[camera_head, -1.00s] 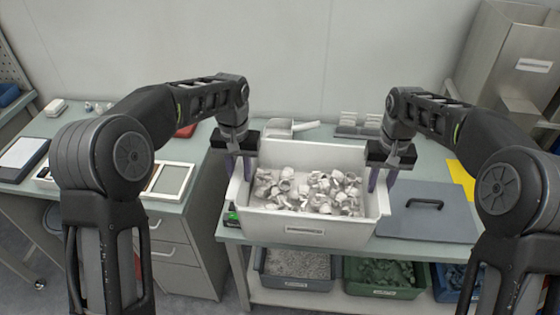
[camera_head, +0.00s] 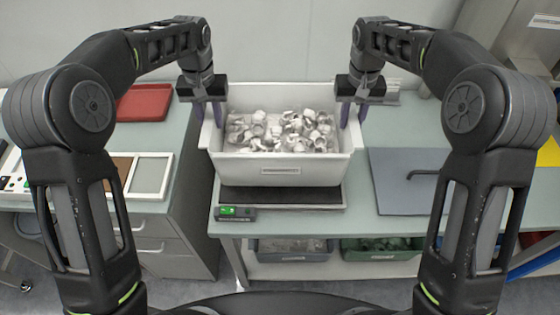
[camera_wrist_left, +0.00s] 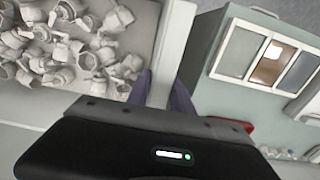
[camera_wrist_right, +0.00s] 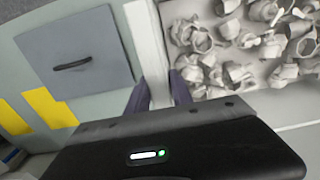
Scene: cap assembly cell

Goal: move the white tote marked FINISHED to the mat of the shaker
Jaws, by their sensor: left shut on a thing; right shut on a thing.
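The white tote (camera_head: 240,172) is full of pale caps (camera_head: 280,130) and has a label on its front wall, too small to read. It appears upright, just above a dark scale platform. My left gripper (camera_head: 212,114) is shut on its left wall and my right gripper (camera_head: 350,113) on its right wall. The left wrist view shows the tote's wall (camera_wrist_left: 176,45) between my left fingers; the right wrist view shows the opposite wall (camera_wrist_right: 149,45) between my right fingers. I cannot make out the shaker's mat.
The dark scale (camera_head: 290,198) with a green display (camera_head: 236,212) lies under the tote at the table's front edge. A grey lid-like plate with a handle (camera_head: 400,185) lies to the right, before a yellow patch (camera_head: 549,153). A red tray (camera_head: 145,103) stands left.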

